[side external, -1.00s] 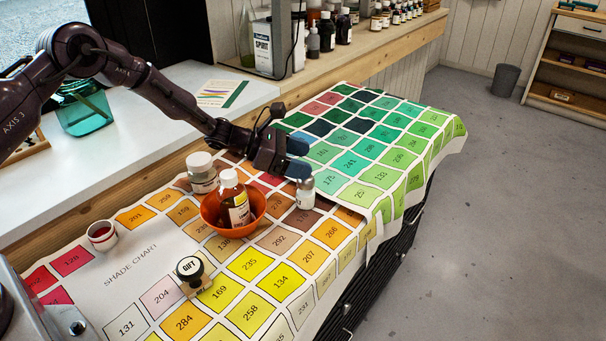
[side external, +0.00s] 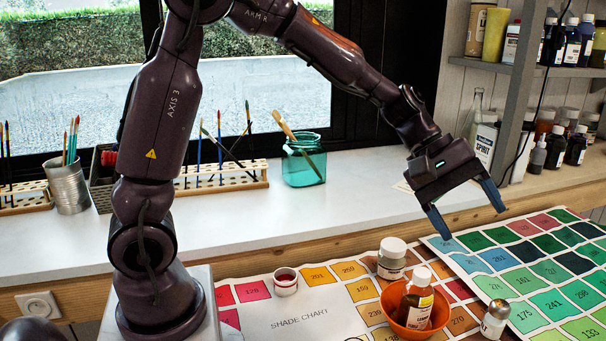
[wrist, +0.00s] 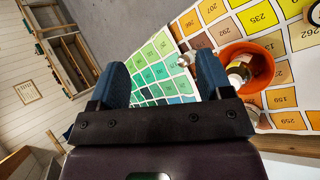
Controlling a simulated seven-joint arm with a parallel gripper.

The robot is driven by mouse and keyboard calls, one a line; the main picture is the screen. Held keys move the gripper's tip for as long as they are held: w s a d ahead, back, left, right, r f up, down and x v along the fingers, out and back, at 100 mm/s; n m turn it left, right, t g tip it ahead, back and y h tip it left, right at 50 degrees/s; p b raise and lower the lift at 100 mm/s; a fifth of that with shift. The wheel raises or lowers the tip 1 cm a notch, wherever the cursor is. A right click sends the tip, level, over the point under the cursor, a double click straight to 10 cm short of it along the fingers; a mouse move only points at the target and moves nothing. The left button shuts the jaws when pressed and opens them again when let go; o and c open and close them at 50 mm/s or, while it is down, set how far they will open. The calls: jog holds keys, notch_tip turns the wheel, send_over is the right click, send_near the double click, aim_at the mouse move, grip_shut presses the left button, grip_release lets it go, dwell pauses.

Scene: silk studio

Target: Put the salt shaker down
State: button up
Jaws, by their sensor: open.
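The salt shaker (side external: 493,321), a small white jar with a metallic cap, stands upright on the shade chart (side external: 300,326), to the right of the orange bowl. In the wrist view the shaker (wrist: 186,60) shows small between my fingers, near the right one. My gripper (side external: 472,223) is open and empty, its blue fingers spread wide. It is raised above the chart, clear of the shaker, up and to the left of it in the side view.
The orange bowl (side external: 392,319) holds a brown bottle (side external: 413,298). A white-lidded jar (side external: 391,262) stands behind it, and a small red-filled pot (side external: 286,282) is further left. A teal glass jar (side external: 304,165) stands on the white counter. The green part of the chart is clear.

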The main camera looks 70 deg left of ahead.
jog(key=s+a+r+m+y, duration=0.1)
jog(key=s+a+m+y, duration=0.1)
jog(key=s, duration=0.5)
jog(key=s+a+r+m+t+y, duration=0.1)
jog(key=s+a+r+m+y, duration=0.1)
jog(key=s, duration=0.6)
jog(key=s+a+r+m+y, duration=0.1)
jog(key=s+a+m+y, duration=0.2)
jog(key=s+a+m, duration=0.2)
jog(key=s+m, duration=0.2)
jog(key=shift+s+r+y, duration=0.2)
jog(key=shift+s+y, duration=0.1)
jog(key=shift+s, duration=0.05)
